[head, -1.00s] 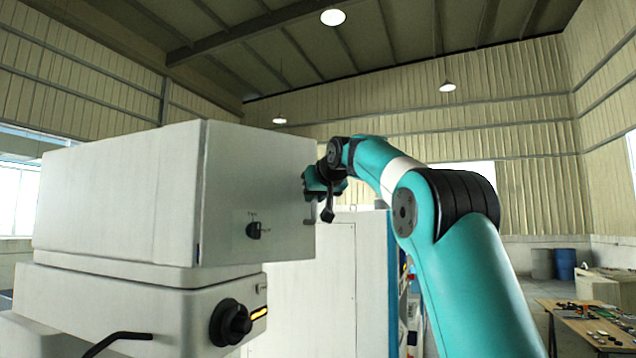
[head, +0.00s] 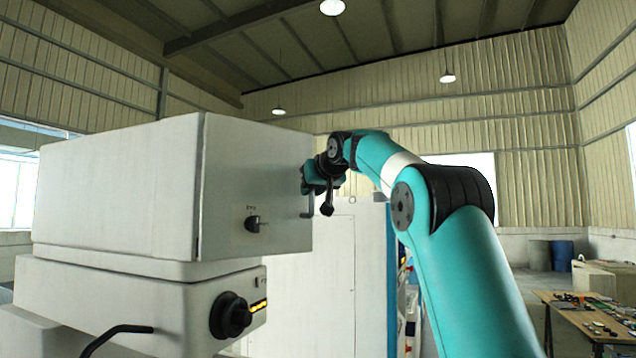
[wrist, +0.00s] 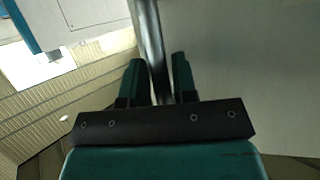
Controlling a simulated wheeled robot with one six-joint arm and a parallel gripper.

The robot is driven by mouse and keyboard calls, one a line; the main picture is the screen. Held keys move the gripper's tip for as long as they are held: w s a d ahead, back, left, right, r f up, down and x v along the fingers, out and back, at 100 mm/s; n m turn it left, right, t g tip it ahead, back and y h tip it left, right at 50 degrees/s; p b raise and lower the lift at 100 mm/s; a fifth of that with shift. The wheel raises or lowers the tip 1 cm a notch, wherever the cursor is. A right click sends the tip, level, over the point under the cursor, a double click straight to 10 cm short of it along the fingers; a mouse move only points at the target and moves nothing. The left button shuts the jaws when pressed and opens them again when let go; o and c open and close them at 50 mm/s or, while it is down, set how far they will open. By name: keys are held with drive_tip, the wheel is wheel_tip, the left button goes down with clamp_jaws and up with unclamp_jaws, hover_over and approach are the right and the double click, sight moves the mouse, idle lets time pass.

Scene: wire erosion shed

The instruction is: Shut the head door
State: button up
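The head door (head: 275,190) is the pale grey panel on the right-hand face of the machine's head (head: 120,190). Its right edge reaches farther right than the box below; how far it stands open cannot be told. A small dark latch knob (head: 253,223) sits low on it. The door handle (head: 308,204), a thin upright bar, is near its right edge. My gripper (head: 312,186) is at this handle. In the wrist view the metal bar of the handle (wrist: 150,45) runs between the two green fingers (wrist: 160,82), which appear closed around it. The pale panel fills the right of that view.
Below the head is a lower housing (head: 130,305) with a black rotary knob (head: 230,315) and a bent black lever (head: 115,332). A tall pale cabinet (head: 320,285) stands behind. A wooden table (head: 560,325) with small items and blue barrels (head: 562,254) are at the right.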

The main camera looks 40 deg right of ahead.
drive_tip(key=b+v, duration=0.2)
drive_tip(key=v, duration=1.5)
drive_tip(key=shift+s, duration=0.2)
drive_tip(key=shift+a+f, duration=0.1)
drive_tip(key=shift+c, duration=0.3)
